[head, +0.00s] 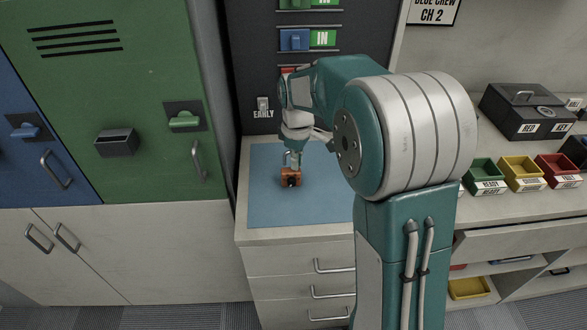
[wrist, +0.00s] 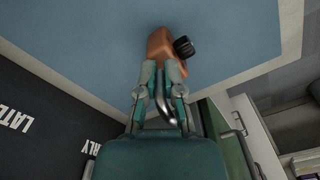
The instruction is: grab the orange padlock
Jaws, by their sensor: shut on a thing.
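The orange padlock (head: 291,178) is at my gripper's fingertips over the blue mat (head: 265,205). In the wrist view the padlock's orange body (wrist: 160,46) shows beyond the fingertips, with a black round part at its side. Its silver shackle runs back between the fingers. My gripper (wrist: 160,80) is shut on the padlock, with one finger on each side. It also shows in the head view (head: 292,160), pointing down. I cannot tell whether the padlock touches the mat.
Green (head: 120,90) and blue lockers with handles stand at the left. A dark panel with IN tags rises behind the mat. Green, yellow (head: 522,172) and red bins and a black box (head: 525,110) stand on the right counter. Drawers lie below the mat.

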